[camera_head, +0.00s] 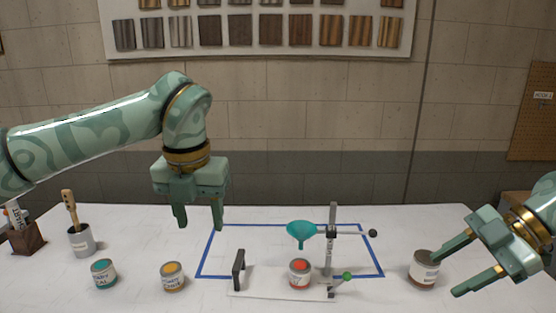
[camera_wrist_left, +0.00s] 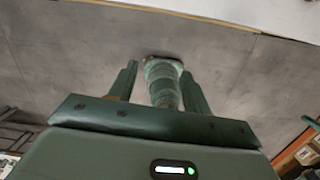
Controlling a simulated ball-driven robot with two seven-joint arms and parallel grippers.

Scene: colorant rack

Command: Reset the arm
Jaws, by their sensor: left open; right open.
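My left gripper (camera_head: 199,218) hangs in the air, fingers down, in front of the table's left half. It is open and empty. In the left wrist view its two fingers (camera_wrist_left: 160,70) stand apart over grey floor, with a green patterned part of my own body visible between them. My right gripper (camera_head: 447,273) is at the right, open, fingers pointing left. Its upper fingertip overlaps the right side of a can with a brown top (camera_head: 423,270) in the picture; I cannot tell whether they touch.
A teal funnel (camera_head: 301,229) on a stand (camera_head: 332,240) is above an orange-red paint can (camera_head: 299,273), inside a blue taped outline (camera_head: 204,258). A teal can (camera_head: 104,273), a yellow-orange can (camera_head: 172,277) and a brush cup (camera_head: 81,241) stand left. The white table (camera_head: 135,235) has free room between.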

